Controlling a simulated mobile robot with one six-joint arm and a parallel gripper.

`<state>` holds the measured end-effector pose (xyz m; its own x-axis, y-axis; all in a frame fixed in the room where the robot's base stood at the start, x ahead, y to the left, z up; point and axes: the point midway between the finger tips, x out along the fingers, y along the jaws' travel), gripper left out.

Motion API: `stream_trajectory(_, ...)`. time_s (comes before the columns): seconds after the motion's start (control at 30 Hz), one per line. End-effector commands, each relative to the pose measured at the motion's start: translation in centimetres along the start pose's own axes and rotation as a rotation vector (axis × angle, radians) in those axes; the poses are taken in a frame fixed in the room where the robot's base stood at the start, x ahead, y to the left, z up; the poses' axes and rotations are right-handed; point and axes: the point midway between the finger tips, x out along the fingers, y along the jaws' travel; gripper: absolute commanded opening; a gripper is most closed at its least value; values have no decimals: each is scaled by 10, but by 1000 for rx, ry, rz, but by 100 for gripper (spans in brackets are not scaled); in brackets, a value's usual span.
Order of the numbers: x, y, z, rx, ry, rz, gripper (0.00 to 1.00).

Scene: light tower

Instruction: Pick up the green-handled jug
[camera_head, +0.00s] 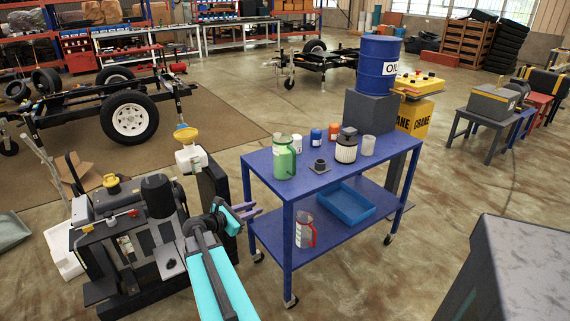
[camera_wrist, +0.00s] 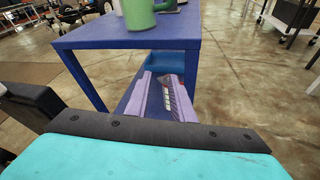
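The green jug (camera_head: 284,162) stands upright on the top of the blue cart (camera_head: 325,182), near its left front corner. In the wrist view the jug (camera_wrist: 138,14) shows at the top edge, cut off, with its green handle to the right. My gripper (camera_head: 246,213) is left of the cart, lower than the tabletop and apart from the jug. In the wrist view its two purple fingers (camera_wrist: 162,96) stand apart, and neither touches the jug. My gripper is open, with nothing visibly held.
Several containers, including a filter (camera_head: 346,148) and a dark fitting (camera_head: 320,166), stand right of the jug. The lower shelf holds a red-handled jug (camera_head: 304,230) and a blue tray (camera_head: 346,204). A blue oil drum (camera_head: 378,68) stands behind the cart.

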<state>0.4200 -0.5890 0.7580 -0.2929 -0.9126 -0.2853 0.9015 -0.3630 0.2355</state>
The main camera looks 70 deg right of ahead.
Motion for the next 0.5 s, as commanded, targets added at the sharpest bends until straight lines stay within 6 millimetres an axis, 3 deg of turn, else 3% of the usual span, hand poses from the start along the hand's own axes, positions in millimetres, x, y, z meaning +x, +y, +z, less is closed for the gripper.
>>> stream_trajectory(0.03,17,2,22,-33,-54,-1,22)
stream_trajectory(0.1,33,4,55,-89,-125,-2,22)
stream_trajectory(0.23,52,5,103,-175,-228,-13,22)
stream_trajectory(0.33,60,4,125,-217,-274,-23,22)
stream_trajectory(0.5,62,4,138,-241,-299,-28,22)
